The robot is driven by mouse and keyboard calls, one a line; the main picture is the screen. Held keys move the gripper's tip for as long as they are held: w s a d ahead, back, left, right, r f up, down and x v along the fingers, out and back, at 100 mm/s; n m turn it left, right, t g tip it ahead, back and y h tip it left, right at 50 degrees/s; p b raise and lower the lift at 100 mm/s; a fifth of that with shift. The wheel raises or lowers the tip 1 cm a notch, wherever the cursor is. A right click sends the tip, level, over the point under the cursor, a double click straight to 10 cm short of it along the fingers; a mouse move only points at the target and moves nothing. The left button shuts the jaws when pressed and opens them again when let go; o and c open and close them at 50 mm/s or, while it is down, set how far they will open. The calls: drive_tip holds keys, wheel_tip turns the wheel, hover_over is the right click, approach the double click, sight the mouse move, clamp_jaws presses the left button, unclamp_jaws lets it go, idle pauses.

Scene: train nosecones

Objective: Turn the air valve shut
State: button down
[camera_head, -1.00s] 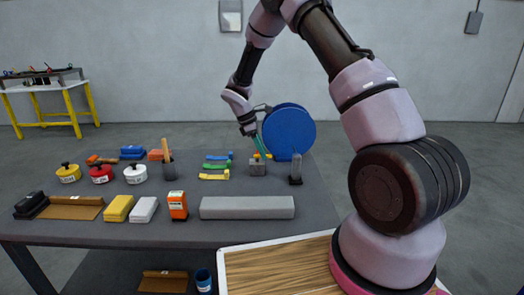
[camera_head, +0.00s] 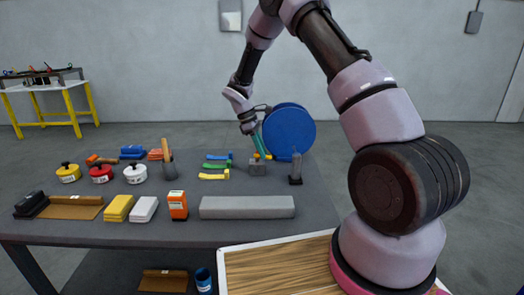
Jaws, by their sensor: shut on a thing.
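The air valve (camera_head: 258,167) is a small grey block with a yellow part on top, standing on the dark table in front of the blue hose reel. A teal hose or lever piece shows just above it. My gripper (camera_head: 256,143) reaches down to the valve's top from the upper left. It is shut on the valve's yellow handle (camera_head: 262,156), though the fingers are small in the picture and the contact is partly hidden.
A blue reel (camera_head: 289,131) stands right behind the valve. A grey upright piece (camera_head: 296,168) is to its right, and coloured strips (camera_head: 215,166) lie to its left. A long grey block (camera_head: 247,207) lies in front. Tins, sponges and brushes fill the table's left.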

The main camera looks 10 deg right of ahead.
drive_tip(key=m, duration=0.2)
drive_tip(key=m+g, duration=0.1)
drive_tip(key=shift+s+a+m+y, duration=0.15)
drive_tip(key=shift+s+m+y, duration=0.05)
drive_tip(key=shift+m+y, duration=0.2)
drive_tip(key=m, duration=0.2)
drive_tip(key=m+g+y, duration=0.1)
drive_tip(key=shift+s+a+m, duration=0.2)
drive_tip(key=shift+a+m, duration=0.05)
drive_tip(key=shift+m, duration=0.05)
drive_tip(key=m, duration=0.1)
drive_tip(key=m+y, duration=0.1)
drive_tip(key=m, duration=0.1)
drive_tip(key=shift+a+m+y, duration=0.45)
drive_tip(key=shift+m+y, duration=0.2)
drive_tip(key=shift+m, duration=0.65)
drive_tip(key=shift+a+m+y, duration=0.15)
drive_tip(key=shift+m+y, duration=0.2)
drive_tip(key=shift+m, duration=0.65)
drive_tip(key=c, duration=0.8)
unclamp_jaws()
drive_tip(key=shift+s, duration=0.1)
